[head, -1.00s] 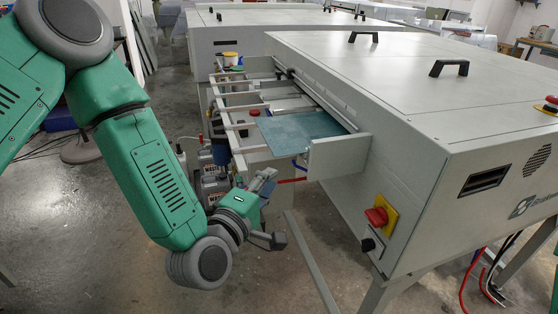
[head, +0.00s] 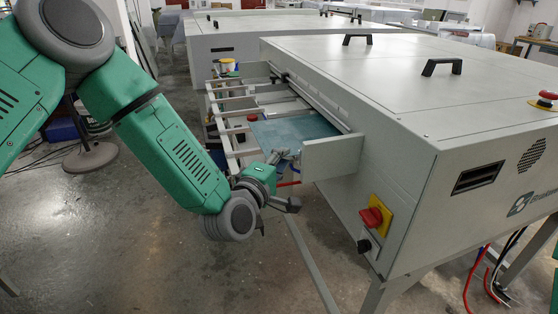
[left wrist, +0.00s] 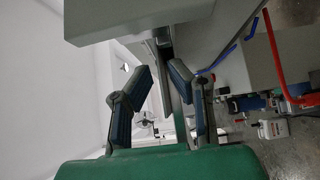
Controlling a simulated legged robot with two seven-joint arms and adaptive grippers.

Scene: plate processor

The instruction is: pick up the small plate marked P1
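A flat blue-grey plate (head: 292,131) lies on the machine's feed rack; no P1 mark can be read on it. My left gripper (head: 287,181) is at the near end of the rack, by the plate's near side and below the light end panel. In the left wrist view my gripper (left wrist: 160,76) has its two fingers apart. A thin grey edge runs between them there; I cannot tell whether it is the plate or part of the rack. No contact with the plate can be made out. My right gripper is not in view.
The plate processor (head: 400,95) fills the right side, with a red-yellow switch (head: 374,216) on its near face. The light end panel (head: 332,158) stands close to my left gripper. Rack bars (head: 226,130) lie left of the plate. The front floor is mostly clear.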

